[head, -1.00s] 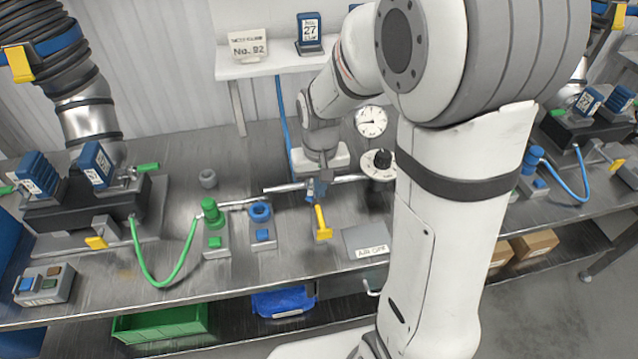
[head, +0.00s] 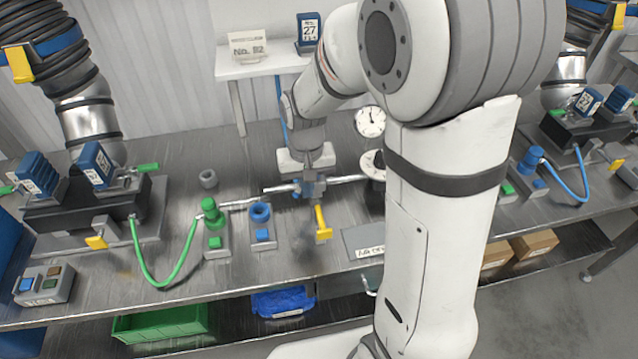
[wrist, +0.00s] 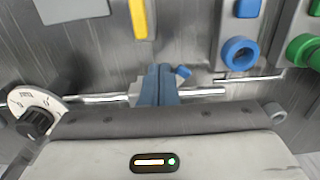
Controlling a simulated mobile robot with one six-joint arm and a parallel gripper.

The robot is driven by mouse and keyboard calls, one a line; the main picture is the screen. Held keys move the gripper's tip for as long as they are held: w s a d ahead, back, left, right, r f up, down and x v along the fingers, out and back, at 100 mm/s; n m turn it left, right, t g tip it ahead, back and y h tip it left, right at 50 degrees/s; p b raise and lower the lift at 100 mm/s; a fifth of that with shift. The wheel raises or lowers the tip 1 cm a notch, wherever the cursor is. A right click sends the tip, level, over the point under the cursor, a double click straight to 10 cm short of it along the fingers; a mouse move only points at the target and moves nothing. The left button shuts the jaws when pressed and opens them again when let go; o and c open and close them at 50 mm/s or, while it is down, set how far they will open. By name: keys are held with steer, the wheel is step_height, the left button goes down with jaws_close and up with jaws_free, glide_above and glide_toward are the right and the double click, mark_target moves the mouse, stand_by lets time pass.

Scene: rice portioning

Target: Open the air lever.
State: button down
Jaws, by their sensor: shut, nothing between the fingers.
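The air lever (head: 321,222) is a yellow handle near the middle of the bench. It points toward the bench's front edge, roughly square to the metal pipe (head: 347,179), which runs left to right. In the wrist view the yellow lever (wrist: 139,18) is at the top edge, partly cut off. My gripper (head: 311,187) is shut and empty, over the pipe behind the lever handle. In the wrist view my blue fingers (wrist: 158,85) are together, apart from the handle in the picture. The fingers hide part of the pipe and the lever's pivot; contact there cannot be told.
A grey plate (head: 362,236) with an "AIR OFF" label is to the lever's right. A blue ring fitting (head: 260,212) and a green fitting (head: 211,211) stand to its left. A round gauge (head: 370,121) and a black knob (wrist: 35,123) are near the pipe's right end.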

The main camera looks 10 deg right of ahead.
steer(key=shift+w+a, duration=0.65)
steer(key=shift+a, duration=0.25)
steer(key=shift+w+a, duration=0.75)
steer(key=shift+w, duration=0.1)
